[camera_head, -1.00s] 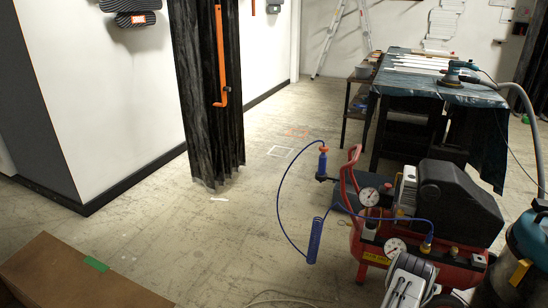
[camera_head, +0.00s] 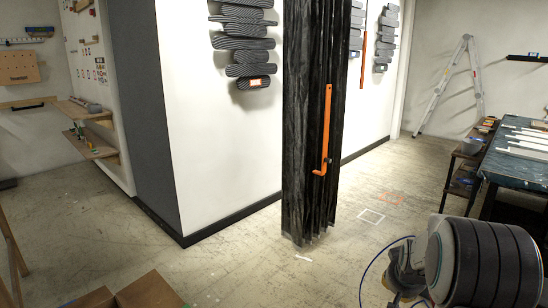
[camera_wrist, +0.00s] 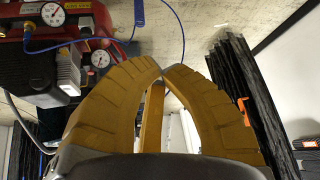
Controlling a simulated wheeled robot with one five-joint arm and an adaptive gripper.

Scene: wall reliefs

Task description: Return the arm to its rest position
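My gripper (camera_wrist: 162,72) shows in the wrist view with tan, ribbed, curved fingers. Their tips meet near the middle of the picture, and no object shows between them. A narrow tan bar stands behind the gap between the fingers. In the head view my arm (camera_head: 485,262) fills the lower right corner as a dark ribbed part with a pale rim. My gripper cannot be made out clearly there.
A red air compressor (camera_wrist: 85,22) with gauges and a blue hose is at the wrist view's upper left. A black curtain (camera_head: 312,130) with an orange bar hangs mid-view. A covered workbench (camera_head: 515,165) is at right. Floor (camera_head: 250,250) left of the curtain is clear.

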